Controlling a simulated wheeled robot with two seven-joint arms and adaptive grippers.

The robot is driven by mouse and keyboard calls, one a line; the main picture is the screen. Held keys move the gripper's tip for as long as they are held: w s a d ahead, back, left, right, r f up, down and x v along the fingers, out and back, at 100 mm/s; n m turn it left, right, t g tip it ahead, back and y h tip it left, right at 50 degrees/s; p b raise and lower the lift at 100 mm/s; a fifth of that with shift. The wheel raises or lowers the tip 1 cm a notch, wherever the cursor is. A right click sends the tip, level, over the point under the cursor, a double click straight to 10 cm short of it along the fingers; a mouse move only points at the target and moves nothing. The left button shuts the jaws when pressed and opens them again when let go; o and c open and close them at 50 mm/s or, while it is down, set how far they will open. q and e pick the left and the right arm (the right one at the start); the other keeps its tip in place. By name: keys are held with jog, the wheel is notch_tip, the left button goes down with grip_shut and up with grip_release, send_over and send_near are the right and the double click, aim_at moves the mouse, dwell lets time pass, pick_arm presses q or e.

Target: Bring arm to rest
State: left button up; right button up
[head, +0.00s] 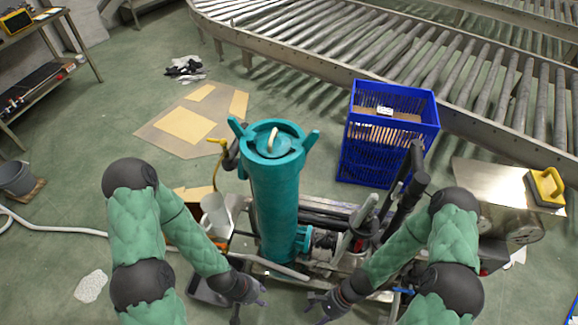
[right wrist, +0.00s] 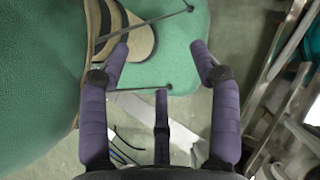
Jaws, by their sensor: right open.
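My two arms, in green padded covers, come in from both sides of the head view and reach down to the bottom middle. My left gripper (head: 263,296) hangs low in front of the teal cylinder, its dark fingers small but apart, with nothing seen between them. My right gripper (head: 316,308) is to the right of it, with a gap between the two. In the right wrist view the right gripper (right wrist: 163,75) has its purple fingers spread wide and holds nothing.
A tall teal cylinder (head: 276,200) stands on a metal cart (head: 245,245) just beyond my grippers. A blue crate (head: 375,150) stands behind to the right, near a roller conveyor (head: 400,45). A metal box with a yellow item (head: 547,187) is at right. Green floor is open at left.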

jog(key=w+d+r+n+t+h, duration=0.1)
jog(key=w+r+n+t+h, duration=0.2)
jog(key=n, duration=0.6)
jog(key=w+r+t, duration=0.1)
jog(key=w, duration=0.1)
jog(key=shift+w+r, duration=0.35)
jog(key=shift+w, duration=0.05)
